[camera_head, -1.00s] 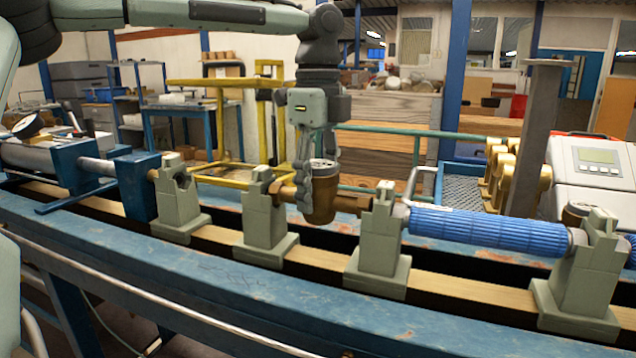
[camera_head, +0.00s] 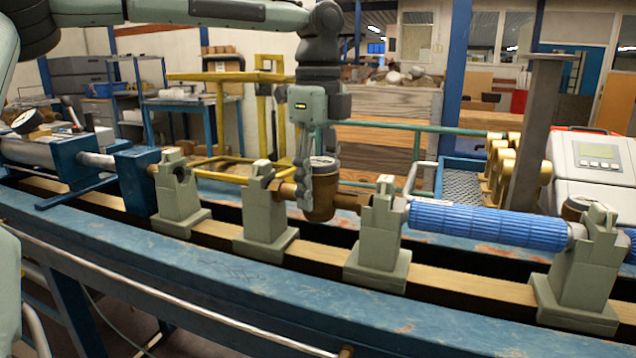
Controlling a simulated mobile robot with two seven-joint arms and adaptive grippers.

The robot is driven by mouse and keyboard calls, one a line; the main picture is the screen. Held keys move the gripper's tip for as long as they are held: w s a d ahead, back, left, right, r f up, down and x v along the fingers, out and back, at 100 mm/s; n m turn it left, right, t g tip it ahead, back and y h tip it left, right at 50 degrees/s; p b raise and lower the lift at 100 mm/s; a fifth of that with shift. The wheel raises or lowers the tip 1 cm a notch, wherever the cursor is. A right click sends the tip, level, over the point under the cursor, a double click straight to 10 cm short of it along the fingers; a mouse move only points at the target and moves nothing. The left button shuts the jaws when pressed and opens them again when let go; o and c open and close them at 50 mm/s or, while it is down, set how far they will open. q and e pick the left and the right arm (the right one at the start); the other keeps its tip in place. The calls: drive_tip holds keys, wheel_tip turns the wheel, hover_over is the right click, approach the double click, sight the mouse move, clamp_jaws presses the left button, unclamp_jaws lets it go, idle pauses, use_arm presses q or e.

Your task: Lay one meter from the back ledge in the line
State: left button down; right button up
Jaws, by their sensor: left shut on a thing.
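A bronze meter (camera_head: 323,190) with a round dial on top is in the middle of the head view, between two grey-green supports. Its pipe ends reach toward the left support (camera_head: 265,215) and the right support (camera_head: 381,235); I cannot tell if they rest in them. My left gripper (camera_head: 306,180) points down from above and is shut on the meter at its left side. A blue ribbed pipe (camera_head: 487,225) lies between the right support and another support (camera_head: 582,270). My right gripper is not in view.
Several bronze meters (camera_head: 503,165) stand at the back right beside a grey post (camera_head: 541,130). A white device with a display (camera_head: 594,165) is at the right. A blue clamp unit (camera_head: 138,180) is at the left end of the bench rail.

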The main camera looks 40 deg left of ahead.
use_arm(q)
drive_tip(key=c, duration=0.6)
unclamp_jaws()
drive_tip(key=shift+f, duration=0.1)
drive_tip(key=shift+r, duration=4.7)
wheel_tip(320, 180, down, 9)
drive_tip(key=shift+r, duration=0.15)
